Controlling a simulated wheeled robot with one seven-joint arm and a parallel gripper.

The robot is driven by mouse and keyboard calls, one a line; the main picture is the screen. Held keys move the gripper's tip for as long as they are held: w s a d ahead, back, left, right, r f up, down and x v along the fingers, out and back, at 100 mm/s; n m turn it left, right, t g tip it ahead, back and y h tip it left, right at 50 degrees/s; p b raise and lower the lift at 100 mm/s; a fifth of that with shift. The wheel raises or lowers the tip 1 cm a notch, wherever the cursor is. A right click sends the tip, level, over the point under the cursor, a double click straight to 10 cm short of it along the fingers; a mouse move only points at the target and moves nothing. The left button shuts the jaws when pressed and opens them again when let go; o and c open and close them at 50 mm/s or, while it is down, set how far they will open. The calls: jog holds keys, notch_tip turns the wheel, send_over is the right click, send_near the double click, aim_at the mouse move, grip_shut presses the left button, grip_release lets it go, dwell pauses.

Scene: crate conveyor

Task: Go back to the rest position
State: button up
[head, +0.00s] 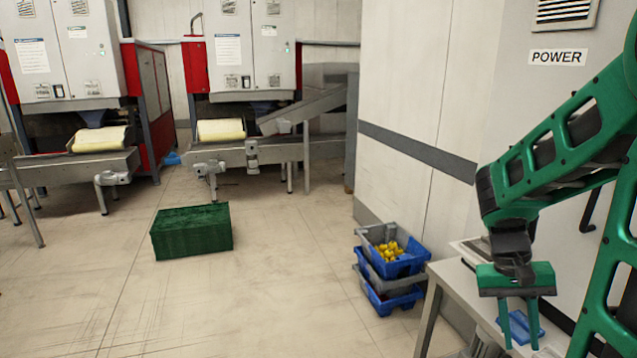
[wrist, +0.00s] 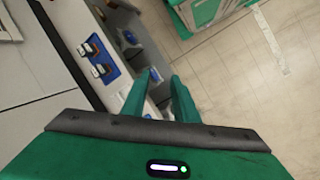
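My gripper (head: 519,344) is at the right of the head view, hanging below my green arm and pointing down by a light table. Its two green fingers stand apart. In the wrist view the fingers (wrist: 159,95) also show a gap with nothing clearly held between them. A blue item (head: 520,327) shows behind the fingers in the head view, and I cannot tell its exact shape.
A light table (head: 450,290) stands beside the wall. Stacked blue and grey crates (head: 400,268) with yellow items are left of it. A dark green box (head: 192,231) stands on the floor. Conveyors (head: 280,150) are at the back.

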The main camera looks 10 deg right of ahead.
jog(key=s+a+r+n+t+y, duration=0.1)
jog(key=s+a+r+t+y, duration=0.1)
jog(key=s+a+r, duration=0.3)
jog(key=s+a+t, duration=0.1)
jog(key=s+a, duration=0.1)
jog(key=shift+s+a+r, duration=0.15)
jog(key=shift+s+a, duration=0.1)
jog(key=shift+s, duration=0.15)
jog(key=shift+w+f, duration=0.25)
jog(key=shift+w, duration=0.35)
